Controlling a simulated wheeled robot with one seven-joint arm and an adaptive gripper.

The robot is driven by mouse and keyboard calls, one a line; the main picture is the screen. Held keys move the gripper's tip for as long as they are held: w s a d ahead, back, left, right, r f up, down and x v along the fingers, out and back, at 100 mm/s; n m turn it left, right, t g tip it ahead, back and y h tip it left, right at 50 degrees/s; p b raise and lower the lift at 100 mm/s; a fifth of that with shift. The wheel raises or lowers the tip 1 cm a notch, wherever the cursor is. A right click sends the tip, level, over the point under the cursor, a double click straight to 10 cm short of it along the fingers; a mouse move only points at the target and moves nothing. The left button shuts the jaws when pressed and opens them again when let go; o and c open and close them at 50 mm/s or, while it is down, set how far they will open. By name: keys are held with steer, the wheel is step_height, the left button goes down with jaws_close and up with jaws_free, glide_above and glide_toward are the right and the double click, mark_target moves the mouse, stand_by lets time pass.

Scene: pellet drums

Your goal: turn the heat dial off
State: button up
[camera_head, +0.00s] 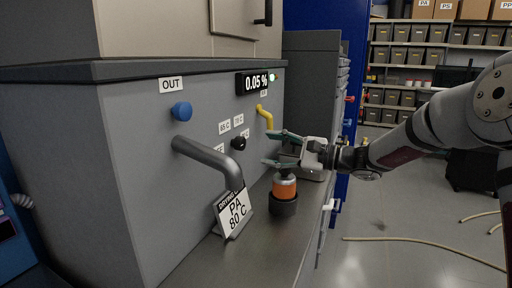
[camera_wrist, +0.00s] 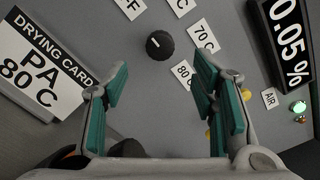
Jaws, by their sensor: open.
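The heat dial is a small round black knob (camera_head: 238,143) on the grey machine front. It also shows in the wrist view, where the black knob (camera_wrist: 160,46) has a small pale mark; where the mark points is hard to tell. White labels surround it: one cut off, reading "FF" (camera_wrist: 130,8), one ending in "C", "70 C" (camera_wrist: 203,36) and "80 C" (camera_wrist: 184,74). My gripper (camera_head: 276,149) is open and empty, right of the dial and apart from it. In the wrist view the green-padded fingers (camera_wrist: 162,82) are spread, with the dial beyond them, between their lines.
A metal spout (camera_head: 212,160) sticks out left of the dial, above a drying card (camera_head: 233,213) reading "PA 80 C". A yellow handle (camera_head: 265,116) is above my gripper. An orange and black container (camera_head: 284,188) stands below it on the ledge. A blue knob (camera_head: 181,111) is farther left.

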steer(key=shift+v, duration=1.75)
steer(key=shift+s, duration=0.1)
steer(key=s+r+n+g+h+p, duration=0.2)
steer(key=s+n+g+h+p, duration=0.4)
steer(key=s, duration=1.7)
steer(key=s+d+n+t+h, duration=0.2)
steer(key=s+d+h, duration=0.3)
steer(key=s+d, duration=0.3)
steer(key=s+d+n+t+h+p, duration=0.1)
steer(key=s+d+h, duration=0.5)
steer(key=s, duration=0.7)
steer(key=d+n+t, duration=0.1)
steer(key=d+n, duration=0.1)
steer(key=shift+s+d+n+p, duration=0.25)
steer(key=shift+s+n+p, duration=0.05)
steer(key=shift+s, duration=0.1)
